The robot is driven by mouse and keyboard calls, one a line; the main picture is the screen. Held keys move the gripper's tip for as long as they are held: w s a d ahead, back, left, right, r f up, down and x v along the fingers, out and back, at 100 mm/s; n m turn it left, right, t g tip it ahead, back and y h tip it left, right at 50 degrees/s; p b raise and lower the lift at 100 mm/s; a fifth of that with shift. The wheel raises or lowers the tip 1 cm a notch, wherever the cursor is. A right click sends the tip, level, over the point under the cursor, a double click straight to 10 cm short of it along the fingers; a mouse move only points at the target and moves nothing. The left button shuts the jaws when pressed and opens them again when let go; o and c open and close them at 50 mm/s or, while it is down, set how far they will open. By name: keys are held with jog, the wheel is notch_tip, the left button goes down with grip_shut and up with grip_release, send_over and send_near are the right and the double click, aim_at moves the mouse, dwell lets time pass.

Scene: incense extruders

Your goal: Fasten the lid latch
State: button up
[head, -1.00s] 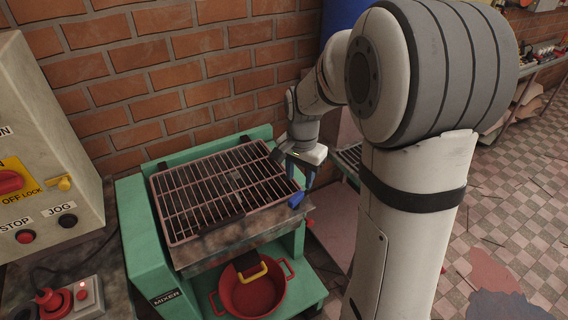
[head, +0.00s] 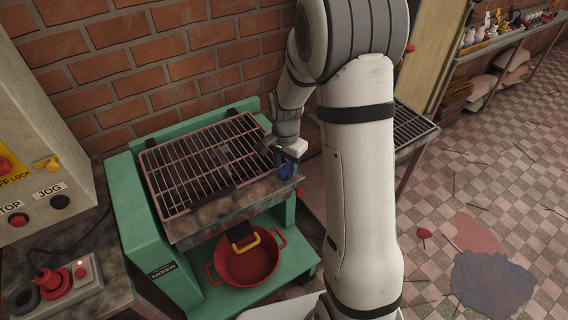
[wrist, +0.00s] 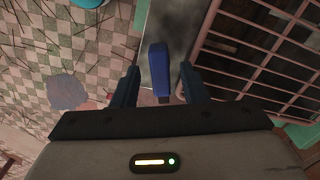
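The mixer is a green machine (head: 135,205) with a barred grille lid (head: 185,190) lying flat over its metal trough (head: 215,222). The lid looks down. A blue latch handle (wrist: 159,62) shows in the wrist view, standing at the trough's metal edge beside the lid. My gripper (wrist: 159,78) is open, with one dark blue finger on each side of the handle and a visible gap on both sides. In the head view my gripper (head: 288,170) is at the lid's front right corner, where fingers and handle blend together. The latch's catch cannot be made out.
A red pot (head: 250,267) stands under the trough, below a yellow handle (head: 243,242). A control box (head: 45,160) and a red-knobbed switch unit (head: 55,285) are at the left. A brick wall (head: 150,60) is behind.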

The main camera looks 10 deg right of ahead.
jog(key=shift+c, duration=0.4)
grip_shut()
jog(key=shift+n, duration=0.4)
jog(key=n+b, duration=0.1)
jog(key=n, duration=0.1)
jog(key=shift+f+n, duration=0.1)
jog(key=shift+n, duration=0.2)
jog(key=n+b, duration=0.1)
jog(key=n, duration=0.2)
jog(key=shift+n, duration=0.3)
jog(key=n+b, duration=0.1)
jog(key=n, duration=0.2)
jog(key=shift+n, duration=0.3)
jog(key=shift+n+b, duration=0.45)
jog(key=shift+n, duration=1.15)
jog(key=shift+r, duration=0.2)
